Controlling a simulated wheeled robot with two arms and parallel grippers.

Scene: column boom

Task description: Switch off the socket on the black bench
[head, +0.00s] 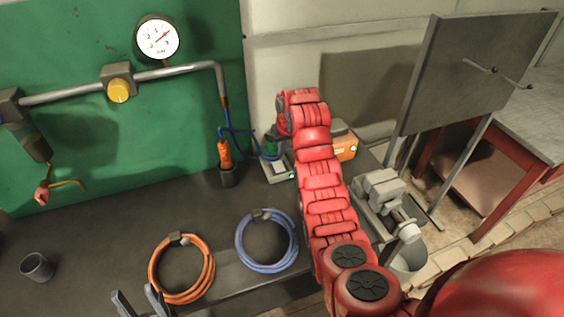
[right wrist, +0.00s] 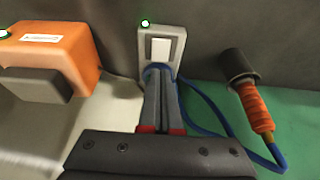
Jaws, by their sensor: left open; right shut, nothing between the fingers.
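The socket (head: 279,172) is a pale box on the black bench (head: 120,235), beside the right arm. In the right wrist view the socket (right wrist: 174,40) shows a white rocker switch (right wrist: 160,48) and a lit green lamp (right wrist: 145,23). A blue plug (right wrist: 156,70) with a blue cable sits at the socket, partly behind my fingers. My right gripper (right wrist: 161,82) is shut and empty, its tips overlapping the plug just short of the rocker; contact cannot be told. My left gripper (head: 139,301) is open and empty at the bench's front edge.
An orange box (head: 345,146) with a green lamp stands right of the socket. An orange tool (head: 224,153) stands in a dark holder to the left. Orange (head: 154,272) and blue (head: 243,238) coils and a dark cup (head: 37,266) lie nearer. A grey vise (head: 380,188) is at right.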

